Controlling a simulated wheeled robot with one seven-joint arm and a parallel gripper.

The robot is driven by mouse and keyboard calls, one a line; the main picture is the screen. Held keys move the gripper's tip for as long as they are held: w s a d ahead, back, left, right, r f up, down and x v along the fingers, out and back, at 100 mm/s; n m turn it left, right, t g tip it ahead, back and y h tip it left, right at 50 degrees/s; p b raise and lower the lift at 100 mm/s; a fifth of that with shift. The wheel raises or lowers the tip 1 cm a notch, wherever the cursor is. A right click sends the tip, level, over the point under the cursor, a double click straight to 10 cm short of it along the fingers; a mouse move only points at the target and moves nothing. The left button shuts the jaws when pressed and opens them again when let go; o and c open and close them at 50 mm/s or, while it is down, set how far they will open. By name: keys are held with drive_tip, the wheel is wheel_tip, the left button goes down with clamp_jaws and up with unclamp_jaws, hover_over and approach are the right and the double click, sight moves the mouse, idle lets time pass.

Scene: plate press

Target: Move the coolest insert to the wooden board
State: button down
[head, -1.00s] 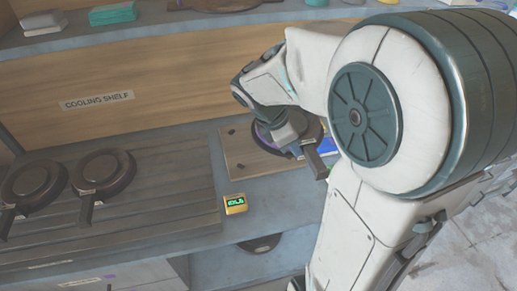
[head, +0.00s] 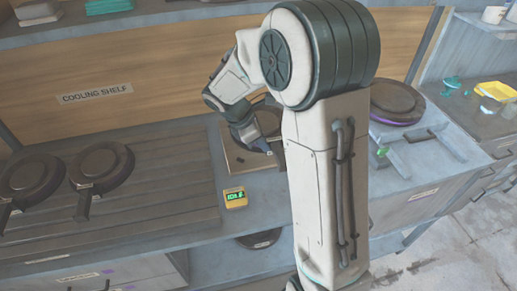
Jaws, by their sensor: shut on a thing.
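Two dark round inserts with handles, one at the far left (head: 29,177) and one beside it (head: 103,168), lie on the slatted rack (head: 150,217) under the "COOLING SHELF" label. The wooden board (head: 236,160) lies right of the rack. My gripper (head: 262,142) is low over the board, shut on a dark insert (head: 268,104) that is mostly hidden by my arm. The insert appears to be at board level, but I cannot tell whether it rests there. A small yellow meter (head: 235,198) with green digits stands in front of the board.
A dark round plate with a purple edge (head: 397,104) sits on the right-hand counter, near a grey handle frame (head: 440,145). A yellow tray (head: 495,91) is farther right. An upper shelf (head: 140,22) runs across the back. Another dark round item (head: 259,238) lies below the counter.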

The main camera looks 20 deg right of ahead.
drive_tip(key=shift+w+a+f, duration=0.1)
drive_tip(key=shift+w+f, duration=0.1)
drive_tip(key=shift+f, duration=0.6)
drive_tip(key=shift+w+a+f, duration=0.15)
drive_tip(key=shift+w+f, duration=0.05)
drive_tip(key=shift+f, duration=0.6)
drive_tip(key=shift+w+a+f, duration=0.1)
drive_tip(key=shift+w+f, duration=0.1)
drive_tip(key=shift+f, duration=0.6)
drive_tip(key=shift+f, duration=0.15)
drive_tip(key=c, duration=1.4)
unclamp_jaws()
